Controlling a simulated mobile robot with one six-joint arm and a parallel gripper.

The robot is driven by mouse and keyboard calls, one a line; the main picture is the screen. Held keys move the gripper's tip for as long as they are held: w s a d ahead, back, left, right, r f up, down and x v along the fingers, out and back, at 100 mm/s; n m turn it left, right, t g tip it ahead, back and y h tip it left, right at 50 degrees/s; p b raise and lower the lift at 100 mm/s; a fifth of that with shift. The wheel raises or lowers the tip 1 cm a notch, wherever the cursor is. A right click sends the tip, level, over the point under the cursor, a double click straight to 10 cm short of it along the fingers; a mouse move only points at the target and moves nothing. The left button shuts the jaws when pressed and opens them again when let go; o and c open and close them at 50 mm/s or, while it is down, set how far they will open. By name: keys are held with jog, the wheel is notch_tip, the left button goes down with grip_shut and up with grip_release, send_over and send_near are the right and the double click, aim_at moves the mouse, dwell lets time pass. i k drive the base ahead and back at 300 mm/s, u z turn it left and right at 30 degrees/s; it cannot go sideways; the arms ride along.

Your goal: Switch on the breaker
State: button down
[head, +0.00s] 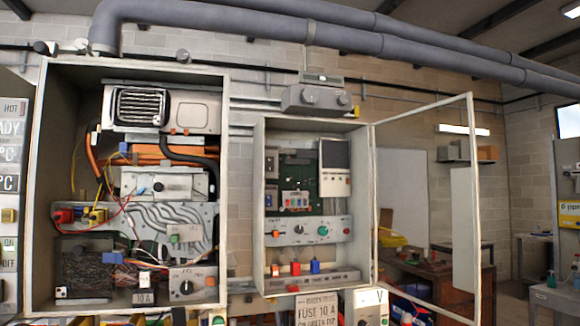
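My gripper is not in view. No part is clearly labelled as the breaker. A small white-and-black switch (146,279) sits at the bottom of the large left cabinet (36,190), above a "10 A" label (143,298). Its on or off position is too small to tell. The smaller right cabinet (258,200) stands open, with red (295,268) and blue (315,266) block-like parts along its lower edge. A plate with a black knob (187,287) is beside the "10 A" switch.
The right cabinet's clear-paned door (474,200) swings out to the right. A sign reading "FUSE 10 A" (317,310) hangs below. Thick grey pipes (300,30) run overhead. A wooden desk (435,268) stands behind the door, and a narrow strip of brick wall separates the cabinets.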

aim_at(269, 161)
jog(key=u, duration=0.4)
jog(key=i, duration=1.1)
jog(key=z, duration=0.2)
